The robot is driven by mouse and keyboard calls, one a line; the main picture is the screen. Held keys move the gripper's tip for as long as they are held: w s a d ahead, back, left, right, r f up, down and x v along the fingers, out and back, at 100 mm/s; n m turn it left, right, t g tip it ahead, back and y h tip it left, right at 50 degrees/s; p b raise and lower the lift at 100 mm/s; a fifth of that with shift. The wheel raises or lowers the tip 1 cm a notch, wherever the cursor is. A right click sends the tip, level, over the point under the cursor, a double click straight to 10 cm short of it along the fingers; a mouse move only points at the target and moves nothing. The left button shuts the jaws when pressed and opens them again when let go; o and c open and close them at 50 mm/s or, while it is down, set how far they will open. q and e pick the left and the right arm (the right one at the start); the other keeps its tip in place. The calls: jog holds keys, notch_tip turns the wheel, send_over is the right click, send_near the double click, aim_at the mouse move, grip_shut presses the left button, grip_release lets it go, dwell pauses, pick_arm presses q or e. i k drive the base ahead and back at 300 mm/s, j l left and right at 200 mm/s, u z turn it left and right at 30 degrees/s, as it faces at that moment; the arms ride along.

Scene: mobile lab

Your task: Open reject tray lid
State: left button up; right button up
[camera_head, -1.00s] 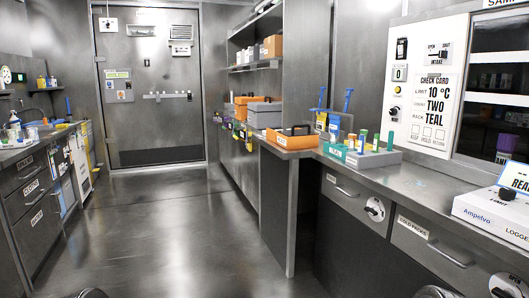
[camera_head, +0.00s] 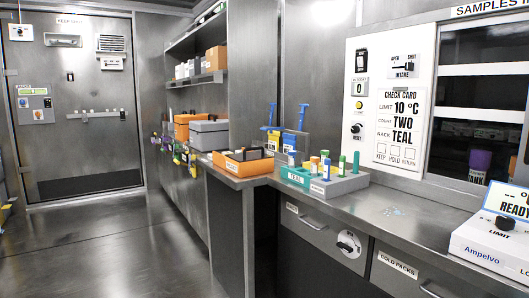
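A second orange box (camera_head: 186,131) stands farther back beside a grey lidded box (camera_head: 210,135). Neither of my grippers shows in this view.
A teal rack (camera_head: 294,174) and a grey rack (camera_head: 340,184) with several vials stand right of the tray. A white instrument (camera_head: 490,245) is on the right counter. The check card (camera_head: 402,127) hangs above. The floor (camera_head: 100,255) at left is clear.

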aim_at(239, 157)
jog(key=i+j+z, duration=0.2)
jog(key=z, duration=0.25)
jog(key=i+j+z, duration=0.15)
jog(key=j+z, duration=0.25)
jog(key=i+j+z, duration=0.1)
jog(key=j, duration=0.5)
jog(key=i+j+z, duration=0.1)
jog(key=j, duration=0.55)
jog(key=i+j+z, duration=0.1)
jog(key=j, duration=0.55)
jog(key=i+j+z, duration=0.15)
jog(key=j, duration=0.5)
